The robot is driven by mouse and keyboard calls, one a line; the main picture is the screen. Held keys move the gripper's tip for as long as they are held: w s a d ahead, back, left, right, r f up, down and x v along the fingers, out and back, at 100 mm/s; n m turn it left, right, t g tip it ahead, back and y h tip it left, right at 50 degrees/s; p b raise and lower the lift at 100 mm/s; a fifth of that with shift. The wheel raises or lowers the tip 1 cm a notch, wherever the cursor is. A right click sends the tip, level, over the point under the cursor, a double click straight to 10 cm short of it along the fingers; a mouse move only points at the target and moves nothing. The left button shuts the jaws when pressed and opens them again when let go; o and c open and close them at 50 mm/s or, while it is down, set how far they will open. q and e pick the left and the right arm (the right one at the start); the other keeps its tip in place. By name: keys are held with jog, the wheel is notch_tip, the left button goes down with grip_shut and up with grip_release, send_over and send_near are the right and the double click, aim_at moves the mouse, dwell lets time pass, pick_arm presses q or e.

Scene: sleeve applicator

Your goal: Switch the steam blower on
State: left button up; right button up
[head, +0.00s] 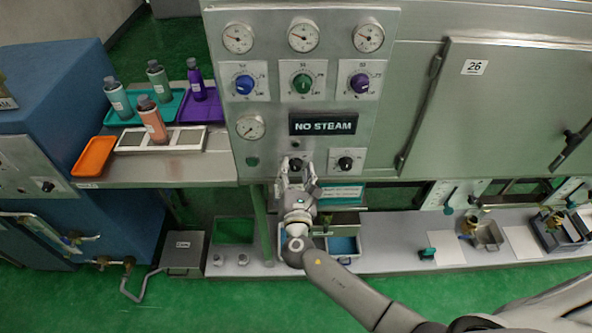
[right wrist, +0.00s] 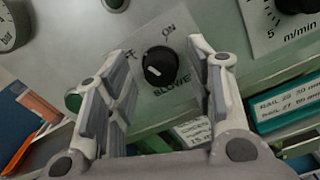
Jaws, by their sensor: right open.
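The blower knob (head: 295,164) is a black dial on a pale plate on the steel panel, below the NO STEAM display (head: 323,123). In the right wrist view the blower knob (right wrist: 160,67) sits between my finger pads, with ON above it, BLOWER below it and a partly hidden label at its left. Its white mark lies left of centre, on the side away from ON. My right gripper (head: 297,178) is open in front of the knob; it also shows in the right wrist view (right wrist: 160,85), with a gap on both sides of the knob. My left gripper is not in view.
A second black knob (head: 346,162), with an m/min scale, is close at the right. A green round part (head: 253,162) is at the left. Gauges and coloured dials are above. A teal-labelled box (head: 341,192) is just below. Bottles on trays (head: 155,120) stand at the left.

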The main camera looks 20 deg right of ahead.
jog(key=shift+c, duration=0.2)
jog(key=c, duration=1)
jog(key=shift+f+m+b, duration=0.2)
jog(key=shift+m+b, duration=0.6)
jog(key=shift+b, duration=0.25)
jog(key=m+b, duration=0.7)
jog(key=shift+d, duration=0.1)
jog(key=shift+m+b, duration=1.65)
jog(key=shift+m, duration=0.35)
jog(key=shift+r, duration=0.1)
jog(key=o, duration=1)
jog(key=shift+o, duration=0.2)
